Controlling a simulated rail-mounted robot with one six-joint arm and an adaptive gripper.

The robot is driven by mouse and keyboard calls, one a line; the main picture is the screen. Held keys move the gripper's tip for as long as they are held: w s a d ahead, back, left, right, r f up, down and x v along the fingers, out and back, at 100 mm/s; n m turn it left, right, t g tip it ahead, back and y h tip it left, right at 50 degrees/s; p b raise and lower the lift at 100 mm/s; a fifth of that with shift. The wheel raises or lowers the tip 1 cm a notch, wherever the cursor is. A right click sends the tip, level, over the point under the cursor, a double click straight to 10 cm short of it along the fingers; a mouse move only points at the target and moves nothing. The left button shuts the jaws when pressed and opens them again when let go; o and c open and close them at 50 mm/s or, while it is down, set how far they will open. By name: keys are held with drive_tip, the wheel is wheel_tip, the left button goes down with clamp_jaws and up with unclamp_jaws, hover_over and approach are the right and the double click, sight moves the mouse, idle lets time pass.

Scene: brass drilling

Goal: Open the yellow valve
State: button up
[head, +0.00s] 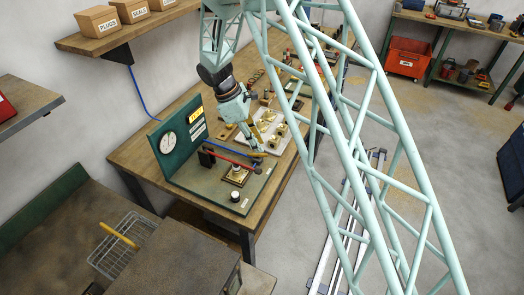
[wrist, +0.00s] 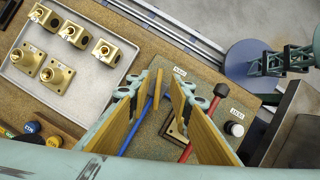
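A yellow tag (head: 195,115) is on the green gauge panel (head: 166,142) of the test bench. A red bar (head: 228,157) and a blue bar (head: 226,147) run across this bench. In the wrist view, the blue bar (wrist: 135,122) passes behind my left finger and the red bar (wrist: 187,150) passes behind my right finger. In the head view, my gripper (head: 255,142) is above the bench's far end. The fingers hide part of the bench.
A pale tray (wrist: 85,87) with several brass parts lies beside the bench. Yellow and blue caps (wrist: 34,127) sit near the tray. A wire basket (head: 119,248) stands in front.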

sight(264, 154)
drive_tip(key=shift+x, duration=2.4)
drive_tip(key=shift+c, duration=0.9)
clamp_jaws()
